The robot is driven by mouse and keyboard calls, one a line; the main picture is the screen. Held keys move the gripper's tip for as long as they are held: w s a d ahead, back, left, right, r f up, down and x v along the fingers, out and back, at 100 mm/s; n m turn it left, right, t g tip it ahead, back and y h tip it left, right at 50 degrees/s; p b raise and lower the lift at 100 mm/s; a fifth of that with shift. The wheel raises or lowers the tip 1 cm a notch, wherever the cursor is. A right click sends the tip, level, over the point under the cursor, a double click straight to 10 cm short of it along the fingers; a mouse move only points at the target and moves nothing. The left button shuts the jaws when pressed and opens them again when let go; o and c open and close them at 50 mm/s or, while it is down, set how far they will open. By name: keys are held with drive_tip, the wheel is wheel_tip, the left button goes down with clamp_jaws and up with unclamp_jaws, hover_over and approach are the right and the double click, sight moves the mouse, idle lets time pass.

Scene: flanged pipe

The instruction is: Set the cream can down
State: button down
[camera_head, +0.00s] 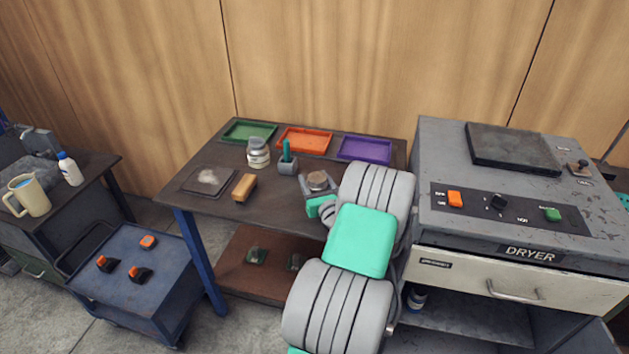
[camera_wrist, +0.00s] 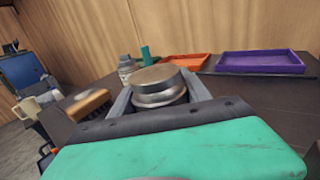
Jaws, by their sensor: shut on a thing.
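The cream can (camera_head: 318,179) is a short round can with a brownish-grey metal lid. In the wrist view the can (camera_wrist: 158,77) sits upright between the two grey fingers of my gripper (camera_wrist: 160,95), which is shut on its sides. In the head view my gripper (camera_head: 318,187) is over the right part of the dark worktable (camera_head: 222,206), near the dryer. The can's lower part is hidden, and I cannot tell whether its base touches the tabletop.
Green (camera_head: 250,131), orange (camera_head: 306,140) and purple (camera_head: 366,149) trays line the table's back. A jar (camera_head: 258,153), a green-handled tool in a holder (camera_head: 287,160), a tan block (camera_head: 244,187) and a dark plate (camera_head: 207,181) stand left of the can. The dryer (camera_head: 520,228) stands right.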

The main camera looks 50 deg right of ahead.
drive_tip(key=c, duration=0.5)
unclamp_jaws()
drive_tip(key=shift+f, duration=0.15)
